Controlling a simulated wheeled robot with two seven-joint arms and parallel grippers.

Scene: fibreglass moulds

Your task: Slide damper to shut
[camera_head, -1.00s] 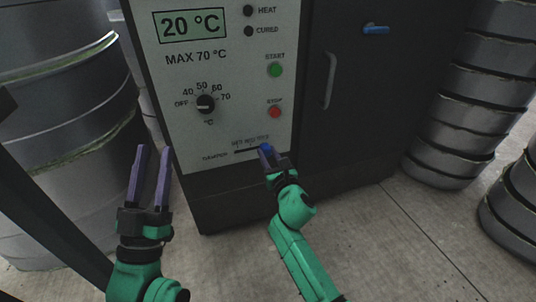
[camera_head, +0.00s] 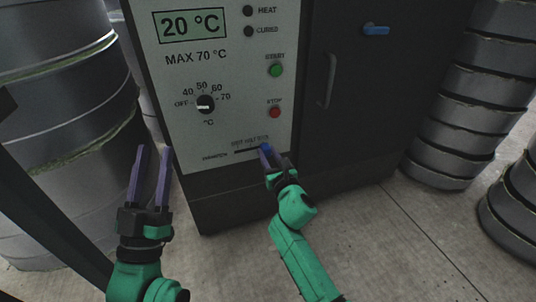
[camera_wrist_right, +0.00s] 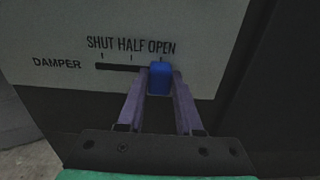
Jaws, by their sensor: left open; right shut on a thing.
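The damper's blue slider knob (camera_wrist_right: 160,78) sits at the right end of its dark slot (camera_wrist_right: 118,67), below the word OPEN, in the right wrist view. The labels SHUT and HALF lie to its left. In the head view the knob (camera_head: 265,149) is partly covered by my right gripper (camera_head: 272,157). My right gripper (camera_wrist_right: 160,84) is shut on the knob, with a purple finger on each side of it. My left gripper (camera_head: 151,178) is open and empty, in front of the cabinet's lower left corner.
The dark oven cabinet (camera_head: 225,205) has a pale panel with a 20 °C display (camera_head: 191,24), a dial (camera_head: 205,104), a green START button (camera_head: 275,70) and a red STOP button (camera_head: 275,112). Grey stacked moulds stand on both sides. The concrete floor in front is clear.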

